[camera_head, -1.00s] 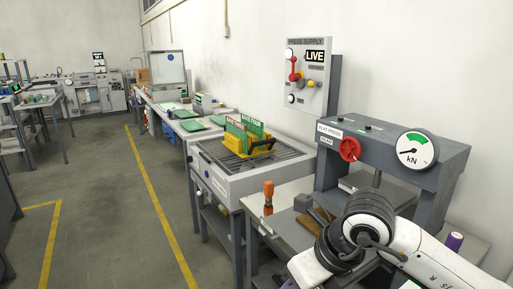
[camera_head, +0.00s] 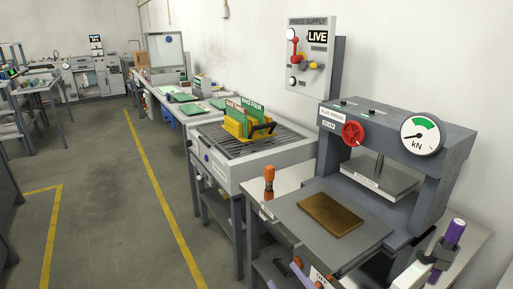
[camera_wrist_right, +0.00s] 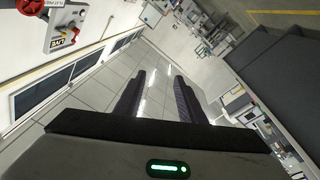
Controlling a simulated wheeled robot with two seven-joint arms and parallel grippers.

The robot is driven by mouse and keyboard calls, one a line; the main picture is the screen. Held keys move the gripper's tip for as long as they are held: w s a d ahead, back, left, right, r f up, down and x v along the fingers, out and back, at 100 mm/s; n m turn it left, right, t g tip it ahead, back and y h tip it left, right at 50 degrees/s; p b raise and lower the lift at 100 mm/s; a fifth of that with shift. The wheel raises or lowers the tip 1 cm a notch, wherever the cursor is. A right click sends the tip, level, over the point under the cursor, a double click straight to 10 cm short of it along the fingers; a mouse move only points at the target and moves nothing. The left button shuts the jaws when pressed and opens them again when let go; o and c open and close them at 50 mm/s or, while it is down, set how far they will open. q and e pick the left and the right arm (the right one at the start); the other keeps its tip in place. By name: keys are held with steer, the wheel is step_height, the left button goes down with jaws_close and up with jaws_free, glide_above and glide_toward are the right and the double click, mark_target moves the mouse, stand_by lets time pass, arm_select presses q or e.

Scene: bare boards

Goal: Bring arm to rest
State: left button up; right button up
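My right gripper (camera_wrist_right: 160,76) shows in the right wrist view, its two dark fingers apart with nothing between them. Beyond the fingers are a tiled surface and a windowed wall.
A purple-handled tool (camera_head: 455,232) stands at the press's right. An orange-handled tool (camera_head: 269,180) stands at its left. A rack (camera_head: 262,127) with green boards sits on the bench behind. The press supply panel (camera_head: 310,58) reads LIVE. The floor at left is clear.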

steer(key=s+d+f+m+g+h, duration=0.3)
steer(key=s+f, duration=0.6)
steer(key=f, duration=0.4)
steer(key=s+d+f+m+g+h, duration=0.4)
steer(key=s+d+f+m, duration=0.3)
steer(key=f, duration=0.6)
steer(key=shift+s+f+g, duration=0.35)
steer(key=shift+s+g, duration=0.35)
steer(key=shift+s, duration=0.2)
steer(key=shift+c, duration=0.6)
steer(key=shift+d, duration=0.1)
